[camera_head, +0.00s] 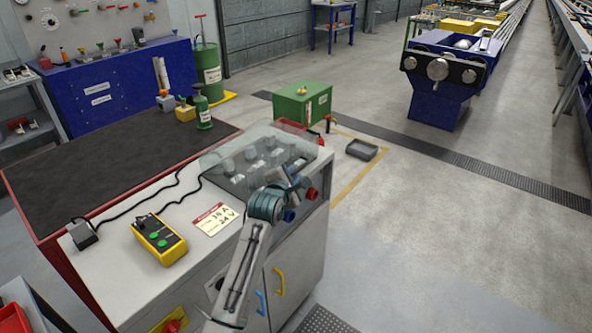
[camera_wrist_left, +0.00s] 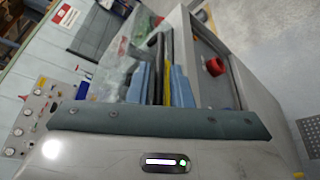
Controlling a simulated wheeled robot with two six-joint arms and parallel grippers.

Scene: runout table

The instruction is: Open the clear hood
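The clear hood (camera_head: 225,150) is a see-through cover on the far end of the white cabinet top. It appears to lie down over a dark panel with several pale knobs. In the left wrist view a clear surface, likely the hood (camera_wrist_left: 117,62), shows left of the fingers. My left gripper (camera_head: 293,184) is at the hood's near right edge, by the red and blue knobs; I cannot tell if it touches. In the left wrist view its blue fingers (camera_wrist_left: 160,85) stand close together, and their gap is unclear. My right gripper is not in view.
A yellow button box (camera_head: 158,239) and a label card (camera_head: 213,220) lie on the white cabinet (camera_head: 110,262). A red knob (camera_head: 312,193) is close to my left gripper. A green box (camera_head: 301,103) stands behind.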

